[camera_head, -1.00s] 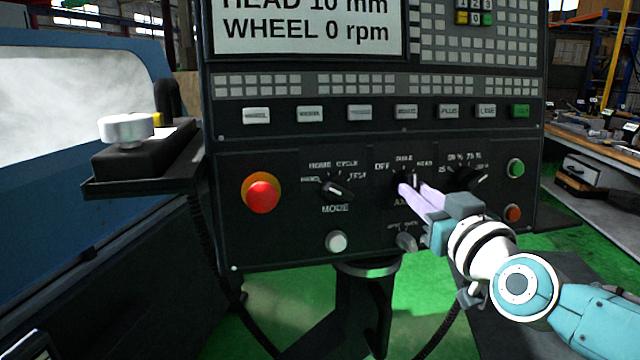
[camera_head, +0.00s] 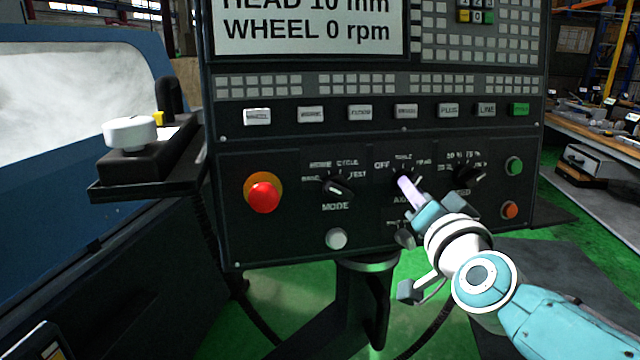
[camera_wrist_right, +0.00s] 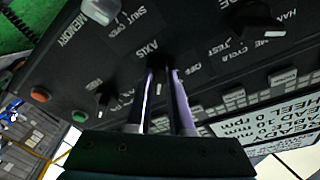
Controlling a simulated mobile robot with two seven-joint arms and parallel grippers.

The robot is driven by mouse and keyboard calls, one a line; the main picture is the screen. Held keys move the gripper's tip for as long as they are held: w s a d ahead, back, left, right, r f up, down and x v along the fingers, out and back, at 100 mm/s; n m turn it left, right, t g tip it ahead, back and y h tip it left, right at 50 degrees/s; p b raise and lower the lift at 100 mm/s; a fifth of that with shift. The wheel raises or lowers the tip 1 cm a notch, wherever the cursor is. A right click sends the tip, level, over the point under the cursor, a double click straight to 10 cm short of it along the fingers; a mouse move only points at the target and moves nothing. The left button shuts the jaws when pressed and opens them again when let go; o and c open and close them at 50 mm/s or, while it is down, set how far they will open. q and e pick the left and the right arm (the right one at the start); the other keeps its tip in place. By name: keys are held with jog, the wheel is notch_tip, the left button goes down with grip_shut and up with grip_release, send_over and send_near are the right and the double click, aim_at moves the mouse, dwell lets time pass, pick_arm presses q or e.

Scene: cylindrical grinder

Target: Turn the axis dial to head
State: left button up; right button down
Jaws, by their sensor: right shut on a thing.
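The axis dial (camera_head: 403,174) is a small black knob on the dark control panel, with OFF, TABLE and HEAD printed around it. My right gripper (camera_head: 404,183) reaches it from the lower right, and its pale fingers are shut on the dial. The fingers hide most of the knob, so where its pointer stands is hard to tell. In the right wrist view the fingers (camera_wrist_right: 162,85) run to the dial beside the word AXIS. My left gripper is not in view. The screen (camera_head: 310,25) reads HEAD 10 mm and WHEEL 0 rpm.
The mode dial (camera_head: 337,187) and red emergency button (camera_head: 264,197) sit left of the axis dial. The feed dial (camera_head: 468,174), a green button (camera_head: 514,166) and an orange button (camera_head: 510,210) sit right.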

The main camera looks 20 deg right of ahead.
dwell(0.3)
jog(key=c, duration=0.8)
grip_release()
jog(key=p+v, duration=0.1)
jog(key=v, duration=0.9)
jog(key=shift+r, duration=0.1)
